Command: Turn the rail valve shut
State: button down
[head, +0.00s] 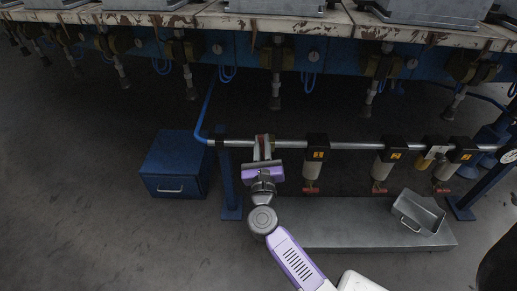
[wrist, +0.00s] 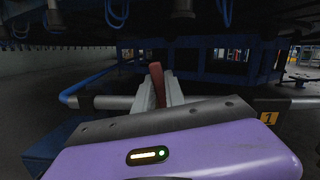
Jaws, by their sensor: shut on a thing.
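The rail valve's red handle (wrist: 156,78) stands up, slightly tilted, between the pale fingers of my gripper (wrist: 160,92) in the wrist view. In the head view my gripper (head: 263,148) is at the left part of the grey rail (head: 345,145), and only a little of the valve shows there. The fingers are shut on the handle from both sides. The valve body is mostly hidden behind the fingers and the purple gripper housing.
Filter units (head: 313,168) with red lower ends hang from the rail to the right. A blue cabinet (head: 174,163) stands at left. A grey plinth (head: 345,225) below bears a metal tray (head: 418,212). The machine bench (head: 290,22) overhangs behind. Floor at left front is clear.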

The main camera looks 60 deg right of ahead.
jog(key=shift+s+d+f+m+g+b, duration=0.15)
jog(key=shift+s+m+b, duration=0.15)
jog(key=shift+m, duration=0.4)
jog(key=shift+s+d+r+m+g+b, duration=0.15)
jog(key=shift+m+b, duration=0.2)
jog(key=shift+m, duration=0.35)
jog(key=c, duration=1.4)
grip_release()
jog(key=p+v, duration=0.1)
jog(key=v, duration=0.7)
jog(key=shift+f, duration=0.15)
